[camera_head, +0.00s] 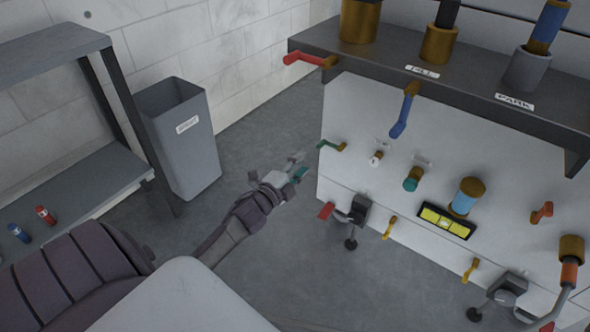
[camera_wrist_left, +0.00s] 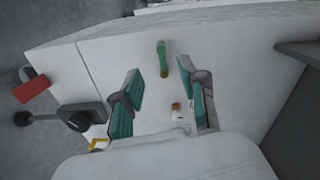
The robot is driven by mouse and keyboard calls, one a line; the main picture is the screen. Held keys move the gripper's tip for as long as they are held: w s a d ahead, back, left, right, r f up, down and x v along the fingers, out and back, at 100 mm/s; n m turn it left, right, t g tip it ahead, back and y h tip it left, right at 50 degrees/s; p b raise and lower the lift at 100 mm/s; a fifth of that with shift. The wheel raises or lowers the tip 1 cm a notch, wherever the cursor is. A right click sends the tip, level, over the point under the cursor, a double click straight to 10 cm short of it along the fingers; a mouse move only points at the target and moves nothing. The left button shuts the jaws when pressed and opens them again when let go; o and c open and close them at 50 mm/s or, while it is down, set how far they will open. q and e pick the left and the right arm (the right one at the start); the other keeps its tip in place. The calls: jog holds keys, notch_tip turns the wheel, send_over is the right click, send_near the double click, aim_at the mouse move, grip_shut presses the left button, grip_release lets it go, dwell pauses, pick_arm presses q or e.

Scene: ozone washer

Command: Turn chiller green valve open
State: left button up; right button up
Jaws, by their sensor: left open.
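The green valve handle (camera_head: 331,146) sticks out from the left edge of the white machine panel in the head view. In the left wrist view the green valve (camera_wrist_left: 162,58) stands ahead of and between the finger pads, apart from them. My left gripper (camera_head: 298,166) is open and empty, a little left of and below the valve in the head view. Its teal-padded fingers (camera_wrist_left: 158,92) are spread wide in the left wrist view. My right gripper does not show.
The white panel (camera_head: 350,110) carries a red handle (camera_head: 326,211), a blue handle (camera_head: 402,116), a teal knob (camera_head: 412,179) and yellow handles. A dark shelf (camera_head: 390,65) overhangs it. A grey bin (camera_head: 183,135) stands left; floor between is clear.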

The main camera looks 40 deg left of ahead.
pick_arm(q)
jog(key=shift+s, duration=1.25)
